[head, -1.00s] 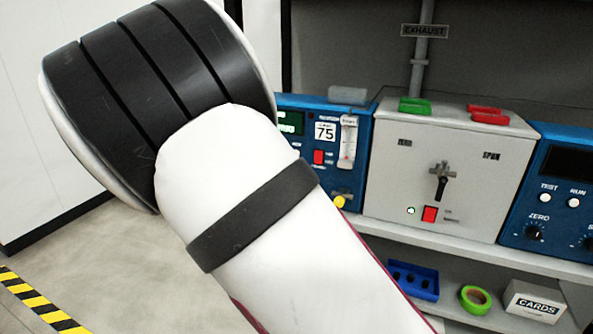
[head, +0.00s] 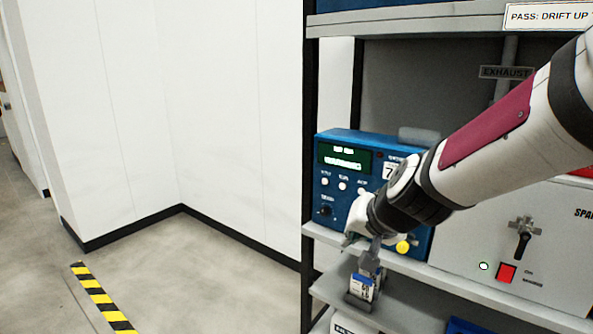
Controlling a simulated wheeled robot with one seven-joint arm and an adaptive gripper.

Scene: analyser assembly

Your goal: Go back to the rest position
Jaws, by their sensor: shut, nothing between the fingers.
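My arm reaches in from the right in the head view, in front of the shelf unit. My gripper (head: 371,256) points down at the left end of the unit, in front of the blue analyser panel (head: 343,163). Its fingers look shut and empty, though they are small and partly hard to make out. Just below the fingertips stands a small grey holder with a blue and white labelled piece (head: 361,286). I cannot tell whether the fingertips touch it.
The grey shelf (head: 405,305) runs below the panel. A grey box with a black handle and red switch (head: 507,272) stands at right. A dark upright post (head: 312,120) edges the unit. Open floor (head: 200,280) with a striped strip (head: 97,297) lies at left.

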